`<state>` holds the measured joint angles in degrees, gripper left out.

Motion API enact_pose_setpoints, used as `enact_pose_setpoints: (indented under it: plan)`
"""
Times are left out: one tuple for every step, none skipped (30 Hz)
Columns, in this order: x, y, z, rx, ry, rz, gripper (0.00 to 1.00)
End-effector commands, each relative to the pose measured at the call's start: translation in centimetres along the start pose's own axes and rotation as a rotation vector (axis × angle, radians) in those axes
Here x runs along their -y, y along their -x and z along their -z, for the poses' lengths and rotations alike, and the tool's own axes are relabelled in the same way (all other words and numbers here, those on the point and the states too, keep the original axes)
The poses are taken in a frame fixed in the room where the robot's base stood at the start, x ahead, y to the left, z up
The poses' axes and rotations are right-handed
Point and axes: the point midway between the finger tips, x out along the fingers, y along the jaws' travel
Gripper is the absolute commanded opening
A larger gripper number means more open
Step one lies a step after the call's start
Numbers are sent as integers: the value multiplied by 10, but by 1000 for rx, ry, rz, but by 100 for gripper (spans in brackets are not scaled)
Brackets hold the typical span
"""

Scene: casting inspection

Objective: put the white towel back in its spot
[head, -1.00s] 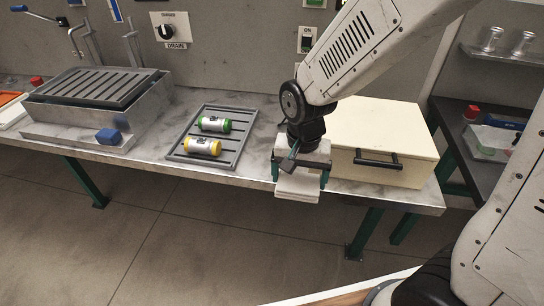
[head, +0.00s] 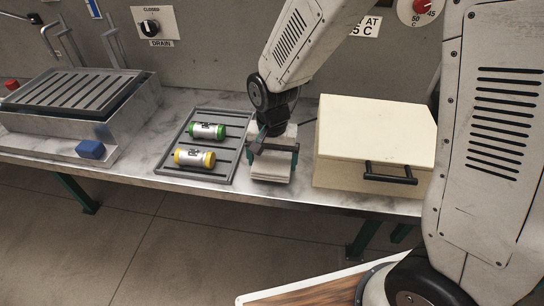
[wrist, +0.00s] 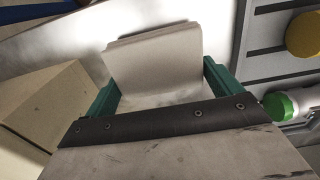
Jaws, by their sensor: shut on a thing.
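The white towel (head: 268,172) is a folded stack between the jaws of my gripper (head: 272,158). In the head view it is at the bench's front edge, between the slatted grey tray and the cream box. In the wrist view the towel (wrist: 155,58) fills the space between the green fingers of my gripper (wrist: 160,88), which are shut on it. Bare metal bench shows around it there. I cannot tell whether the towel touches the bench.
The slatted tray (head: 236,160) holds a green-capped can (head: 207,131) and a yellow-capped can (head: 194,158). The cream box (head: 375,135) with a black handle stands close on the right. A blue block (head: 90,149) and a slatted metal basin (head: 70,92) are at left.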

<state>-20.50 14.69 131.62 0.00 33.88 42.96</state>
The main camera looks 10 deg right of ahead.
Motion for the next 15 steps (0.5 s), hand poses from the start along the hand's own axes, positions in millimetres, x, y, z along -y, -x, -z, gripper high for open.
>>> enact_pose_setpoints:
  plan:
    - [1,-6,0,0,2,0,68]
    - [2,-8,0,-1,2,1,68]
    - [1,-9,0,-2,2,2,68]
    - [1,-9,0,-3,2,2,68]
    - [1,-9,0,-3,1,3,68]
    - [1,-9,1,-3,1,3,68]
    - [1,-9,1,-3,1,3,68]
    - [1,-9,0,-3,1,3,68]
    - [1,-9,0,-3,1,3,68]
    - [1,-9,0,-3,1,3,68]
    - [1,-10,0,-2,1,2,68]
    - [1,-11,0,-2,2,2,68]
    - [2,-12,0,-2,2,2,68]
    - [2,-13,0,-2,2,2,68]
    - [2,-13,0,-2,2,2,96]
